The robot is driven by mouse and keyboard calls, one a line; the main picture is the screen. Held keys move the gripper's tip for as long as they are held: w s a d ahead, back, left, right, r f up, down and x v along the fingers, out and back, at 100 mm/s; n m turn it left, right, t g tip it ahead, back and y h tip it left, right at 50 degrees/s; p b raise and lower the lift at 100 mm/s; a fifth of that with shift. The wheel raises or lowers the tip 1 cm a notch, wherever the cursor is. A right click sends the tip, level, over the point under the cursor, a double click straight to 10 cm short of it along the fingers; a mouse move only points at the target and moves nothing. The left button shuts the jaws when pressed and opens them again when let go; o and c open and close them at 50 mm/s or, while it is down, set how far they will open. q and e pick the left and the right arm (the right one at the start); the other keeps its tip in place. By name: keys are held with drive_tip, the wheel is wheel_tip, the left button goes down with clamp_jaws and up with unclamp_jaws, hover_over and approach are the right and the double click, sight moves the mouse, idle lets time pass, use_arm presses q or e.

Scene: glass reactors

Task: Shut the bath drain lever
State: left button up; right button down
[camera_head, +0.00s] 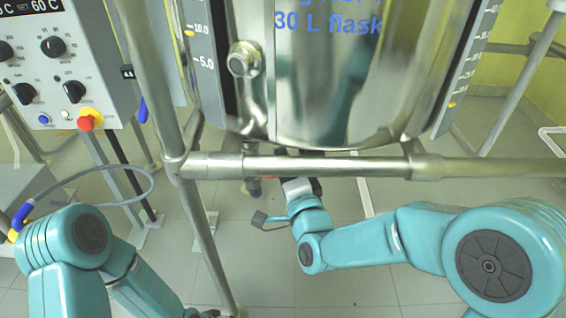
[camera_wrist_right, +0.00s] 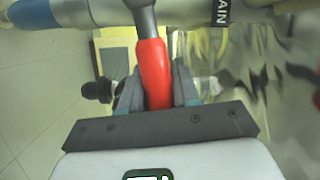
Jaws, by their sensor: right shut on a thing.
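The drain lever (camera_wrist_right: 153,70) has a red grip and a metal neck; it shows in the right wrist view, running down from a horizontal metal pipe. My right gripper (camera_wrist_right: 157,88) is shut on the red grip, one finger on each side. The steel bath (camera_head: 345,85) fills the upper middle of the head view.
The frame bar (camera_head: 330,166) crosses in front of the bath, with an upright post (camera_head: 155,85) to its left. A control panel (camera_head: 50,65) with knobs and a red button stands at the left. A black label (camera_wrist_right: 222,12) ending in "AIN" is on the pipe. Tiled floor is open below.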

drive_tip(key=shift+f+m+t, duration=0.3)
drive_tip(key=shift+f+m, duration=0.35)
drive_tip(key=shift+m, duration=0.45)
drive_tip(key=c, duration=0.9)
unclamp_jaws()
drive_tip(key=shift+w, duration=0.1)
